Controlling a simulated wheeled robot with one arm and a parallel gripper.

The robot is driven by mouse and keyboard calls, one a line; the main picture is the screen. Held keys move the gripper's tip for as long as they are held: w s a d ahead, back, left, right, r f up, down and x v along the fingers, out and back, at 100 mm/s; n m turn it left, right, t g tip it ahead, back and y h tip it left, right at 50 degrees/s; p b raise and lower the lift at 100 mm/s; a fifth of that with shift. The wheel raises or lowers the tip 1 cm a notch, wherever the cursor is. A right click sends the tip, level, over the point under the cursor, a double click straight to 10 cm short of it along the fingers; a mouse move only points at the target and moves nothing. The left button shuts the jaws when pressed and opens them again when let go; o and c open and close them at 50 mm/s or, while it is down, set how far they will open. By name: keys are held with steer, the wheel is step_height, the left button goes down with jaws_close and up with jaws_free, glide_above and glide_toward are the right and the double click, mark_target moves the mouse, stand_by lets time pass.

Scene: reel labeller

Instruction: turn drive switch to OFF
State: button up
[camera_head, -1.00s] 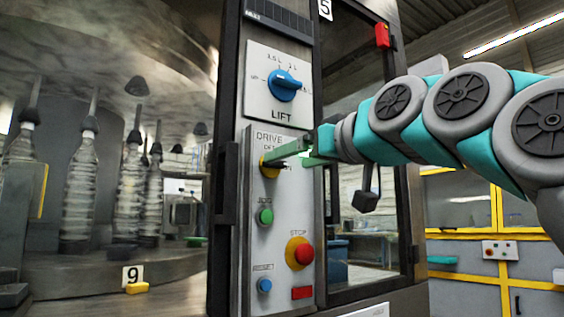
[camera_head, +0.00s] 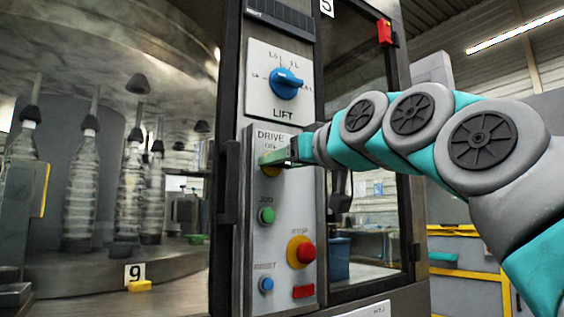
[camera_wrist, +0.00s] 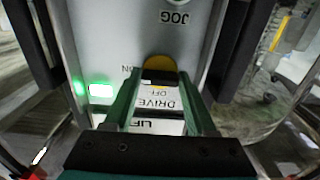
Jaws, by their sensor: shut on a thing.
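The drive switch (camera_wrist: 160,77) is a dark knob on a yellow round plate, seen upside down in the wrist view. Its bar looks crosswise between the OFF and ON labels' directions; I cannot tell clearly which end points. ON is printed to its left and OFF below it in that view. In the head view, the yellow plate of the drive switch (camera_head: 271,171) shows just under my gripper (camera_head: 279,157), which hides most of the knob. In the wrist view, the green fingers of my gripper (camera_wrist: 160,85) stand on both sides of the knob, shut on it.
On the same panel (camera_head: 262,229) are the blue LIFT knob (camera_head: 286,84) above, and the green JOG button (camera_head: 266,215), red STOP button (camera_head: 306,252) and blue RESET button (camera_head: 266,284) below. A green-lit lamp (camera_wrist: 101,90) shows in the wrist view. Bottles (camera_head: 131,190) stand left.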

steer(key=c, duration=0.7)
steer(key=shift+o, duration=0.2)
steer(key=shift+f, duration=0.1)
steer(key=n+b, duration=0.2)
steer(key=n, duration=0.1)
steer(key=shift+f+n, duration=0.1)
steer(key=shift+n, duration=0.3)
steer(key=shift+n+b, duration=1.2)
steer(key=shift+n, duration=3.3)
steer(key=shift+r, duration=0.25)
